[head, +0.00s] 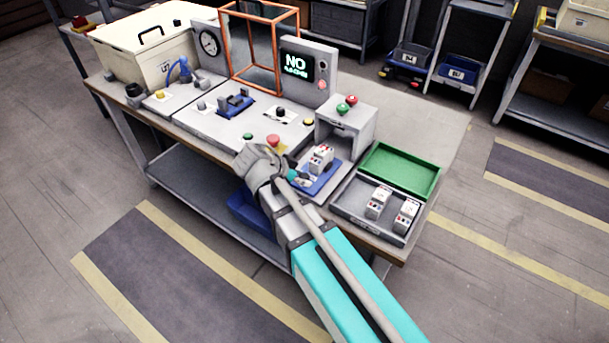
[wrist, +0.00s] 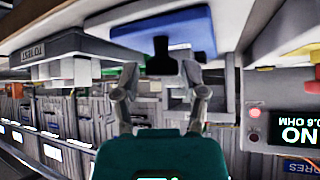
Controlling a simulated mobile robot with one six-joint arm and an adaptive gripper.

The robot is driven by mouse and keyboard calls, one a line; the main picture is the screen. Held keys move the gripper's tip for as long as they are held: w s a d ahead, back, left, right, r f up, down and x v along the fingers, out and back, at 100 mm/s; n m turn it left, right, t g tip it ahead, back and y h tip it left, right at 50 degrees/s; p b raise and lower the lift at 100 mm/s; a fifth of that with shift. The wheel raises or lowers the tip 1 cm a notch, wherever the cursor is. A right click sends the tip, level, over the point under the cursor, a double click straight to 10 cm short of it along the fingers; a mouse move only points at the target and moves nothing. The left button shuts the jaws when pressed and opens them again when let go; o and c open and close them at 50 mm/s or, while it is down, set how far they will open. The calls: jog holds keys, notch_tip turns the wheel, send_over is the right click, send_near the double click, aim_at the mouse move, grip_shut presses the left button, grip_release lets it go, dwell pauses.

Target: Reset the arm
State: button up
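The gripper end is close to the blue fixture (head: 313,189), which holds a white module (head: 320,157). A blue slab (wrist: 190,32) with a dark part below it shows at the top of the upside-down wrist view. Whether the fingers touch anything cannot be told.
The workbench (head: 420,135) carries a grey tray (head: 345,207) with two white modules, a green tray (head: 400,170), a grey stand with red and green buttons (head: 345,120), and a display reading NO (head: 297,64). An orange frame (head: 260,45) stands behind. Floor in front is clear.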

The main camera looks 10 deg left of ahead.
jog(key=shift+o, duration=0.6)
jog(key=shift+w+d, duration=0.1)
jog(key=shift+r, duration=0.1)
